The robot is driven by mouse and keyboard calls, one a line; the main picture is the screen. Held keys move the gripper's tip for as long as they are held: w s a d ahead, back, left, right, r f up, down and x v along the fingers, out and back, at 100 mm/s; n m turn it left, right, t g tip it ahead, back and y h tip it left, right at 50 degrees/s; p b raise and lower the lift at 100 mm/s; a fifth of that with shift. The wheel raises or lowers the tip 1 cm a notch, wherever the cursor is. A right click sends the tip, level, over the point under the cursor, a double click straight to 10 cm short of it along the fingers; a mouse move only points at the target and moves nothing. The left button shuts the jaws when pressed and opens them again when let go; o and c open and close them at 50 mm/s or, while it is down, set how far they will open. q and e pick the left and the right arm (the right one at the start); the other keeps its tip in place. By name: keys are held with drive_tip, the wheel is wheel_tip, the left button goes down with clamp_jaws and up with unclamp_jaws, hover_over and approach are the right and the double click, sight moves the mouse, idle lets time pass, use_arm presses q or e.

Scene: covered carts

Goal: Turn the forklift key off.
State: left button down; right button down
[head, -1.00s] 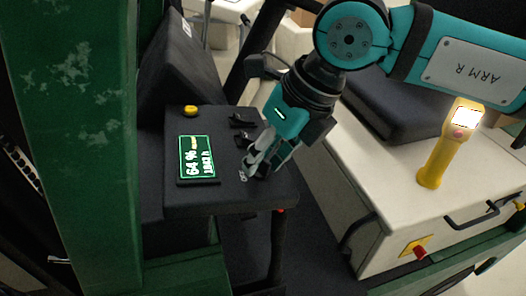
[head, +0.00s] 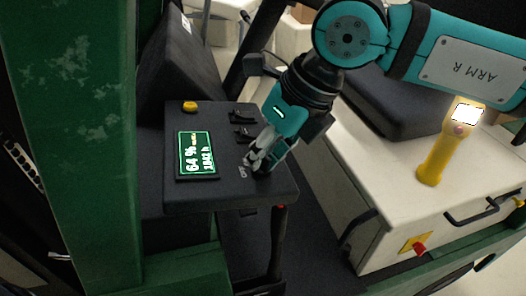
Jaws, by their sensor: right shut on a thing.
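The forklift's dark control console (head: 230,193) is in the middle of the head view. It carries a lit green display (head: 197,154), a yellow knob (head: 190,106) and small black levers (head: 242,118). My right gripper (head: 255,166) points down at the console's right part, beside a small "OFF" label (head: 243,172). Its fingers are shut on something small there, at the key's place. The key itself is hidden by the fingers, so its angle cannot be told. My left gripper is out of view.
A green post (head: 75,130) stands close on the left. A dark seat (head: 175,65) is behind the console. To the right, a pale body panel (head: 385,195) bears a yellow lamp (head: 437,155), a black handle (head: 470,217) and a red knob (head: 420,249).

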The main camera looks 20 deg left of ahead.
drive_tip(key=shift+f+n+g+b, duration=0.1)
drive_tip(key=shift+n+g+b, duration=0.2)
drive_tip(key=shift+n+b, duration=0.7)
drive_tip(key=n+g+b, duration=0.1)
drive_tip(key=n, duration=0.2)
drive_tip(key=shift+n, duration=0.4)
drive_tip(key=n, duration=0.2)
drive_tip(key=shift+n+g, duration=0.3)
drive_tip(key=shift+r+n+g, duration=0.2)
drive_tip(key=shift+n+g, duration=0.3)
drive_tip(key=shift+n, duration=1.2)
drive_tip(key=c, duration=1.4)
unclamp_jaws()
drive_tip(key=shift+c, duration=0.2)
